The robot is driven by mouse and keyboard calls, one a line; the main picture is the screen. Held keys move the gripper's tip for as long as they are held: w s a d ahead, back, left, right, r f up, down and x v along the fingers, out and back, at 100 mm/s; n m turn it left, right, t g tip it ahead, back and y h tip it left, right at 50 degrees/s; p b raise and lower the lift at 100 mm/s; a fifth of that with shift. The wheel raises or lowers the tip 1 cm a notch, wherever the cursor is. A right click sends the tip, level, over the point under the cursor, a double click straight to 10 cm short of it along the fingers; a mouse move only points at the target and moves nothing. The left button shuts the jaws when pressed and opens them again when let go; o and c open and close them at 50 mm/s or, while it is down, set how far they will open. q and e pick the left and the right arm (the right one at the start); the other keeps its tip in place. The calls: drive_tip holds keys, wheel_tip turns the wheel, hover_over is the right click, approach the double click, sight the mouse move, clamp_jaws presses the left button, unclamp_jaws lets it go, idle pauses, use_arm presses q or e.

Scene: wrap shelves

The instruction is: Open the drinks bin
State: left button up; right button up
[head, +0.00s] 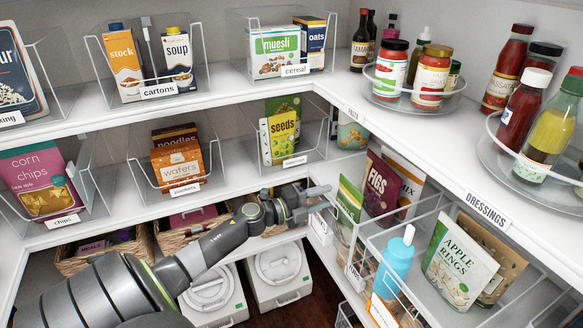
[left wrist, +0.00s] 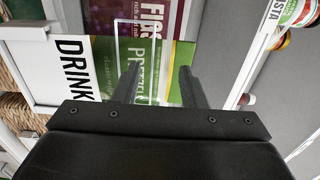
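The drinks bin shows by its white label (left wrist: 72,62) reading "DRINK" in the left wrist view, left of my fingers; the label's right part is cut off by them. In the head view a small white label (head: 320,229) sits on the right-hand lower shelf edge, just below my left gripper (head: 322,193); its text is too small to read. In the left wrist view my left gripper (left wrist: 157,84) has its two dark fingers apart, with a thin white wire frame (left wrist: 151,28) beyond them. Whether the fingers touch the wire I cannot tell. My right gripper is not in view.
A green pretzel pouch (head: 348,207) and a purple figs pouch (head: 381,185) stand behind the gripper. A blue bottle (head: 396,262) and an apple rings pouch (head: 459,262) stand in wire bins to the right. The upper shelf edge with a dressings label (head: 486,209) overhangs.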

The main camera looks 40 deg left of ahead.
use_arm(q)
drive_tip(key=v, duration=1.6)
drive_tip(key=shift+s+b, duration=0.2)
drive_tip(key=shift+b, duration=0.2)
drive_tip(key=shift+a+f, duration=0.15)
